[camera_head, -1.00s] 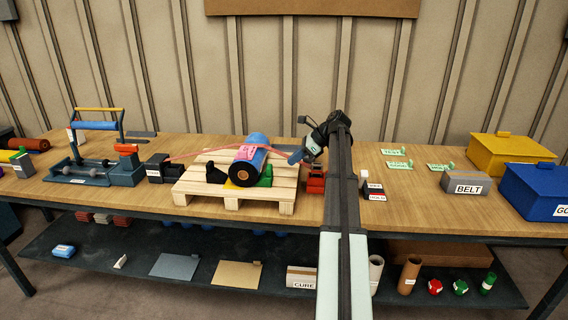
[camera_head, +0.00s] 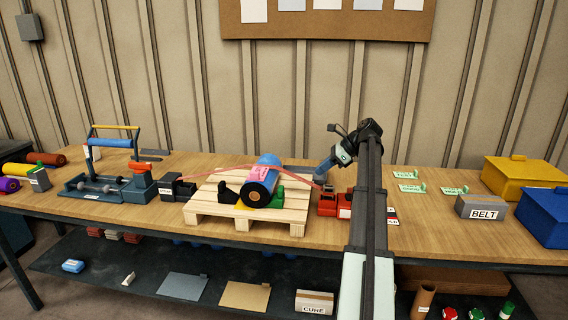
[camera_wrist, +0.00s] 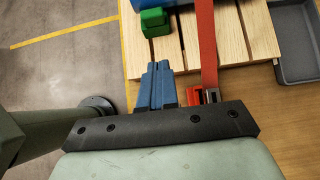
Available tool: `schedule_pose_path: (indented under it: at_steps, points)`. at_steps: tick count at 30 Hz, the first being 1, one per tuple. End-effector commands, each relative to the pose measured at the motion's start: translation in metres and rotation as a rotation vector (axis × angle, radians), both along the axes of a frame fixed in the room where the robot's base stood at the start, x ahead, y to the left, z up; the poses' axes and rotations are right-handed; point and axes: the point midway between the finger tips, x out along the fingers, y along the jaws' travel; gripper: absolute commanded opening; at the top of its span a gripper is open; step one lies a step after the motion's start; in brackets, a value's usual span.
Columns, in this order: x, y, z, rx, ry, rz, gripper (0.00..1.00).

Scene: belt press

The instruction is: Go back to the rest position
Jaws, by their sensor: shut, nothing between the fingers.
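My gripper (camera_head: 322,172) is at the right side of the wooden pallet (camera_head: 215,209), above the bench. In the wrist view its blue fingers (camera_wrist: 158,80) are together with nothing between them. A red strap (camera_head: 225,168) runs over the roll from a dark block at the left to a red buckle block (camera_head: 327,203) at the right. The strap also shows in the wrist view (camera_wrist: 207,45), beside my fingers and apart from them.
A blue stand with a handle (camera_head: 113,175) is at the left. Small green tags (camera_head: 411,188), a grey BELT box (camera_head: 481,207), a yellow box (camera_head: 518,176) and a blue box (camera_head: 546,217) are at the right. A lower shelf (camera_head: 150,272) holds several items.

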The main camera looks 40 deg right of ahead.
Motion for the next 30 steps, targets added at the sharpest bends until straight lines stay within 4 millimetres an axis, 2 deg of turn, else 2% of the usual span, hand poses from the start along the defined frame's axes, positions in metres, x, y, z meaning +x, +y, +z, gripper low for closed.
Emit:
schedule_pose_path:
  at_steps: [7,11,14,17,18,20,22,24,30]
  points:
    - [0.001,0.004,-0.001,-0.001,-0.003,0.007,0.00]
    - [0.010,0.033,-0.009,-0.002,-0.035,0.066,0.00]
    - [0.022,0.080,-0.021,-0.004,-0.090,0.158,0.00]
    - [0.033,0.136,-0.035,-0.006,-0.162,0.272,0.00]
    - [0.037,0.159,-0.042,-0.005,-0.191,0.319,0.00]
    - [0.042,0.191,-0.057,-0.009,-0.227,0.384,0.00]
    - [0.046,0.226,-0.082,-0.017,-0.259,0.456,0.00]
    - [0.048,0.251,-0.111,-0.033,-0.270,0.512,0.00]
    - [0.046,0.295,-0.185,-0.080,-0.263,0.625,0.00]
